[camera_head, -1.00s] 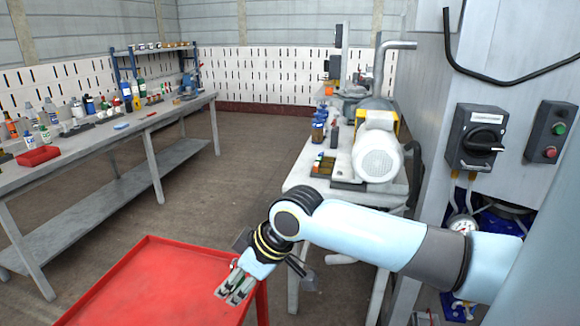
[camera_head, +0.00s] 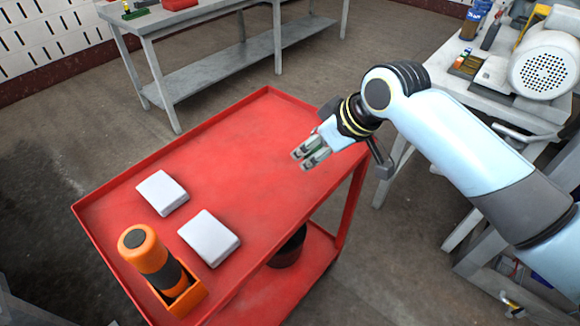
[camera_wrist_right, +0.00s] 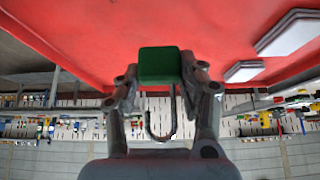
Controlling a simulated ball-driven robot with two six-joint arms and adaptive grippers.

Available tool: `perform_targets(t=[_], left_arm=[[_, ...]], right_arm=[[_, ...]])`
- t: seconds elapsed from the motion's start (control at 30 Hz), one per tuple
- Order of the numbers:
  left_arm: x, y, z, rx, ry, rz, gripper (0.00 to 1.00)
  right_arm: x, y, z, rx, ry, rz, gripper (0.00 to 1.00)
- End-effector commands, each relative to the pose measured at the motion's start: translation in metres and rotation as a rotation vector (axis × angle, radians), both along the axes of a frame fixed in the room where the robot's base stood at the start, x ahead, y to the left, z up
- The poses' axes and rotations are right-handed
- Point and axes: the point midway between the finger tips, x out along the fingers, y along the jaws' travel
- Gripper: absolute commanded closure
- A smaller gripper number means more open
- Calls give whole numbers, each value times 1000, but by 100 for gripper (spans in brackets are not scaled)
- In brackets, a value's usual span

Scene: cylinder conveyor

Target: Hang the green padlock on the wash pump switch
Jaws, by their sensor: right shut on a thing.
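The green padlock (camera_wrist_right: 160,66) is between the fingers of my right gripper (camera_wrist_right: 161,85) in the right wrist view. Its body is a green block, and its grey hooked shackle (camera_wrist_right: 162,130) points back toward the palm, with one end free. The wash pump switch is not in the current head view. My left gripper is not in view.
The red cart (camera_head: 246,135) carries two white blocks (camera_head: 163,192) (camera_head: 209,238) and an orange cylinder (camera_head: 148,256) in an orange holder. A grey workbench (camera_head: 205,24) stands behind. A table with a motor (camera_head: 543,72) is at the right. The cart's far half is clear.

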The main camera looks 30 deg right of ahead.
Motion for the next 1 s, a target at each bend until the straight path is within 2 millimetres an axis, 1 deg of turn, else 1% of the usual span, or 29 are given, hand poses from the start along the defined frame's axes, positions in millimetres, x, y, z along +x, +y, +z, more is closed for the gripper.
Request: perform_targets(t=[0.03,0.1,0.2,0.3,0.4,0.53,0.63,0.7,1.0], left_arm=[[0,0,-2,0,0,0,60],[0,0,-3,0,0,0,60],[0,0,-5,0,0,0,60],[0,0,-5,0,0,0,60],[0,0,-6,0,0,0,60],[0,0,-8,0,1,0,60],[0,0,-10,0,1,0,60],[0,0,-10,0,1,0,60],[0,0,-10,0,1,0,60]], right_arm=[[11,9,-7,6,0,-1,100],[24,17,-17,3,0,-1,100],[38,25,-27,1,0,0,100],[46,30,-33,-1,0,1,100],[48,31,-39,-2,1,1,100],[47,31,-60,-2,4,1,100],[47,31,-72,-2,2,2,100],[47,31,-75,-1,1,2,100],[47,31,-76,-2,0,1,100]])
